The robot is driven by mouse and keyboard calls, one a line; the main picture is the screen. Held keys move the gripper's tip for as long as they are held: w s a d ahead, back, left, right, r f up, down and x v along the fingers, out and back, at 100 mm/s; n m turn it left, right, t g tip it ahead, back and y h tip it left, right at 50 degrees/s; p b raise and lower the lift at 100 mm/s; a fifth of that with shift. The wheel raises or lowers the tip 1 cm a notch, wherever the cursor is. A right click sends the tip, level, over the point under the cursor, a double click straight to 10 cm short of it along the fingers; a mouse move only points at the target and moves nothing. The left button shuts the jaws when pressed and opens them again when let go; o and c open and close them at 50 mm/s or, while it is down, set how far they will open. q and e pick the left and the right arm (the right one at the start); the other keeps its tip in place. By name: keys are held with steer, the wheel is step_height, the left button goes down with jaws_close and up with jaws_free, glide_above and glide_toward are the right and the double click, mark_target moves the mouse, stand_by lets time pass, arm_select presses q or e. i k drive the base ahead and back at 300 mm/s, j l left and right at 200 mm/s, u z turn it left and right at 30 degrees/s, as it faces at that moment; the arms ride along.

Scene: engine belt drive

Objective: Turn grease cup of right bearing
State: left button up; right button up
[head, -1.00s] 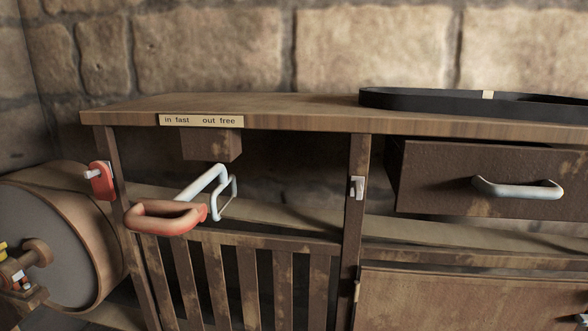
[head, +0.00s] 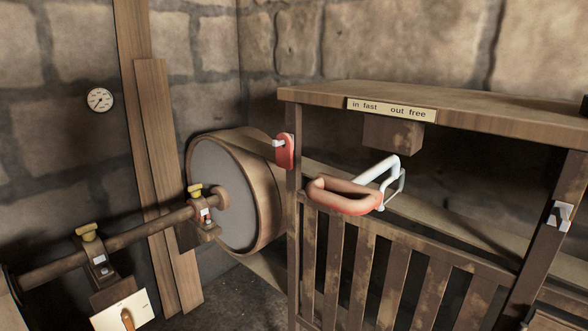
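A shaft (head: 135,235) runs from the lower left to a large wooden pulley (head: 225,190). Two bearings carry it. The right bearing (head: 205,228) sits close to the pulley, with a small yellow grease cup (head: 194,190) on top. The left bearing (head: 101,264) has a similar yellow cup (head: 86,231). Neither of my grippers is in view, and nothing touches the cups.
Upright planks (head: 152,130) and a gauge (head: 100,99) are at the wall. A card (head: 124,312) is at the bottom left.

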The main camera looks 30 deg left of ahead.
mark_target(195, 190)
steer(key=u, duration=1.15)
